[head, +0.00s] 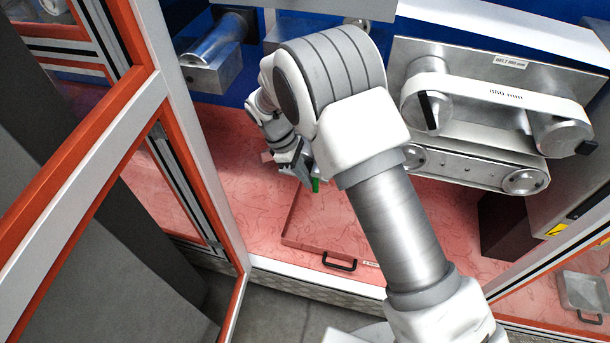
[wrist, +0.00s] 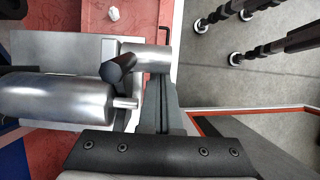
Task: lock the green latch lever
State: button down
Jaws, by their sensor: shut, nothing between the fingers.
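The green latch lever (head: 315,185) shows in the head view only as a small green piece just below and to the right of my gripper (head: 298,168). The rest of it is hidden, and I cannot tell whether the two touch. In the wrist view my gripper (wrist: 160,100) is shut, its grey fingers reaching up from the black mount with no held object visible. A short metal cylinder (wrist: 150,58) with a black knob (wrist: 118,70) is close to the fingertips. No green shows in the wrist view.
A large metal roller (wrist: 55,100) lies left of the fingers. A belt unit (head: 480,95) stands at the right, an orange-edged frame (head: 150,90) at the left. A black handle (head: 340,265) is on the red floor panel (head: 300,220).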

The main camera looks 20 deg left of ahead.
jog(key=shift+d+h, duration=0.1)
jog(key=shift+h, duration=0.2)
jog(key=h, duration=0.1)
jog(key=d+f+h, duration=0.1)
jog(key=h, duration=0.1)
jog(key=shift+h+p, duration=0.3)
jog(key=shift+p, duration=0.05)
jog(key=shift+w+r, duration=0.1)
jog(key=shift+r, duration=0.05)
jog(key=shift+d, duration=0.2)
dwell(0.4)
jog(key=p+v, duration=0.1)
jog(key=v, duration=0.6)
jog(key=shift+a, duration=0.2)
jog(key=shift+d+r, duration=0.1)
jog(key=shift+r, duration=0.05)
